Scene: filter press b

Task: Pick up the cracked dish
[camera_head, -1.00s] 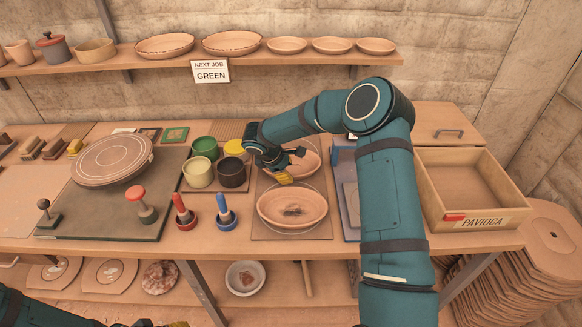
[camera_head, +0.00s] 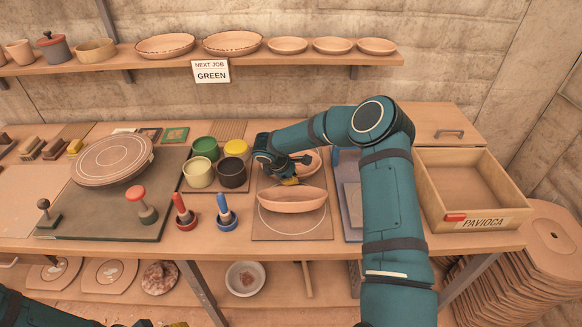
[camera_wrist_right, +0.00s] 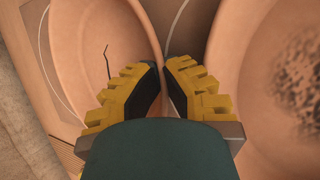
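Two clay dishes sit one behind the other on a board. The back dish (camera_head: 308,160) is mostly hidden by my right gripper (camera_head: 290,182); in the right wrist view this dish (camera_wrist_right: 85,40) shows a thin dark crack line. The front dish (camera_head: 292,202) is tilted, its outer near side showing; its dark-speckled inside (camera_wrist_right: 270,85) fills the right of the wrist view. My right gripper (camera_wrist_right: 165,72) has a narrow gap between its yellow fingers, at the cracked dish's rim; contact is unclear. My left gripper (camera_head: 176,324) barely shows at the bottom edge.
Several glaze pots (camera_head: 232,173) and two stampers, red (camera_head: 185,215) and blue (camera_head: 225,213), stand left of the dishes. A blue-edged tray (camera_head: 345,195) and an open wooden box (camera_head: 470,190) lie right. A wheel plate (camera_head: 112,160) is farther left.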

